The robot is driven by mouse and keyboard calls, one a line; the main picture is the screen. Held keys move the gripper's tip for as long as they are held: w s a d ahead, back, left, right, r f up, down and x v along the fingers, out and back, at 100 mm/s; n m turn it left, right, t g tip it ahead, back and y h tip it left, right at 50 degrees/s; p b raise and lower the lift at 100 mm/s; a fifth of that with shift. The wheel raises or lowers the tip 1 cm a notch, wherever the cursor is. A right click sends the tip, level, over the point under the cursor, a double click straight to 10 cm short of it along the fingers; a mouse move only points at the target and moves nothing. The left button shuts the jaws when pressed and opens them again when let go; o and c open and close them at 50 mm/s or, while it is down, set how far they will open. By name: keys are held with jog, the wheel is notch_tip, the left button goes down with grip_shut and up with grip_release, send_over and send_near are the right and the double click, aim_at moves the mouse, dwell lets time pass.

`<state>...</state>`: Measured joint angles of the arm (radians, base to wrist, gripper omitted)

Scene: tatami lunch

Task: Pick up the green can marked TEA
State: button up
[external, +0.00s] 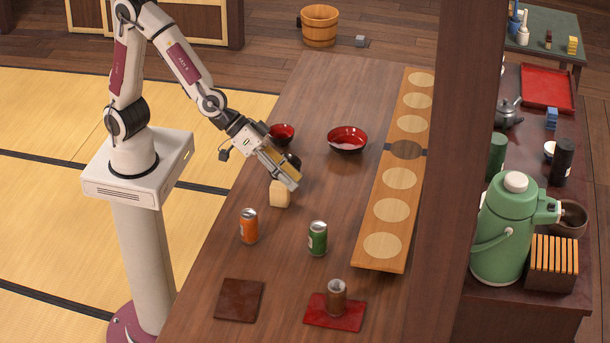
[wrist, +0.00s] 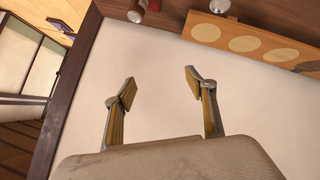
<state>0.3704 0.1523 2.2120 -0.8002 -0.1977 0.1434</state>
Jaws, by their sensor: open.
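The green can (external: 317,238) stands upright on the dark wooden table in the external view, to the right of an orange can. Any lettering on it is too small to read. My gripper (external: 290,177) is up and left of the can in the picture, apart from it and close by a small beige block (external: 280,195). In the wrist view my gripper (wrist: 160,82) is open, with nothing between its fingers. A large cream surface fills the view behind the fingers. Silver can tops show at the wrist view's upper edge, but I cannot tell which is the green can.
The orange can (external: 249,226) stands left of the green can. A brown can (external: 336,298) stands on a red mat (external: 318,318) in front. Red bowls (external: 347,139) are farther back. A long board with pale circles (external: 372,246) lies right. A dark post (external: 455,200) rises beyond it.

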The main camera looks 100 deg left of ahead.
jog(key=w+f+n+y, duration=0.2)
jog(key=w+f, duration=0.2)
jog(key=f, duration=0.3)
jog(key=n+y, duration=0.2)
jog(key=y, duration=0.6)
send_near(318, 235)
jog(key=a+f, duration=0.1)
jog(key=w+a+f, duration=0.1)
jog(key=a, duration=0.1)
jog(key=shift+w+a+f, duration=0.2)
jog(key=shift+f, duration=0.15)
jog(key=shift+s+a+f+y, duration=0.15)
jog(key=shift+s+f+y, duration=0.15)
jog(key=shift+y, duration=0.1)
jog(key=shift+x, duration=1.3)
jog(key=shift+w, duration=0.1)
jog(key=shift+f+x, duration=0.1)
jog(key=shift+x, duration=1.15)
jog(key=shift+f+x, duration=0.15)
jog(key=shift+x, duration=1.15)
